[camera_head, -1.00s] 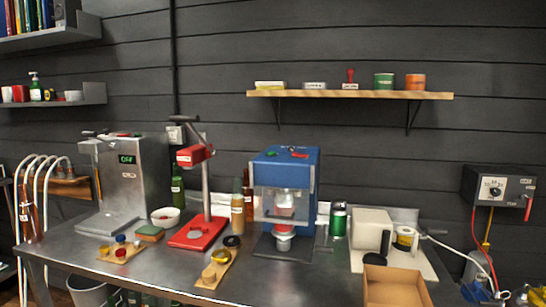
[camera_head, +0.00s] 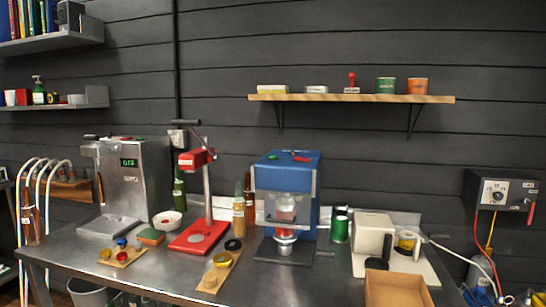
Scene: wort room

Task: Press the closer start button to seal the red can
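The blue can closer (camera_head: 286,175) stands on the steel bench near the middle. Its top carries a small green button (camera_head: 272,156) and a red button (camera_head: 300,158); their labels are too small to read. A clear guard covers the upper part of its opening. Inside, a silver part (camera_head: 286,212) shows behind the guard. A red band, seemingly the red can (camera_head: 286,234), shows low in the opening, above the base. Whether the can has its lid seated cannot be told. Neither of my grippers is in view.
Left of the closer are a red lever press (camera_head: 200,235), bottles and a steel machine (camera_head: 138,175) with a green "OFF" display. Right are a green can (camera_head: 339,228), a white appliance (camera_head: 372,238) and a cardboard box (camera_head: 396,287). The front middle of the bench (camera_head: 300,285) is clear.

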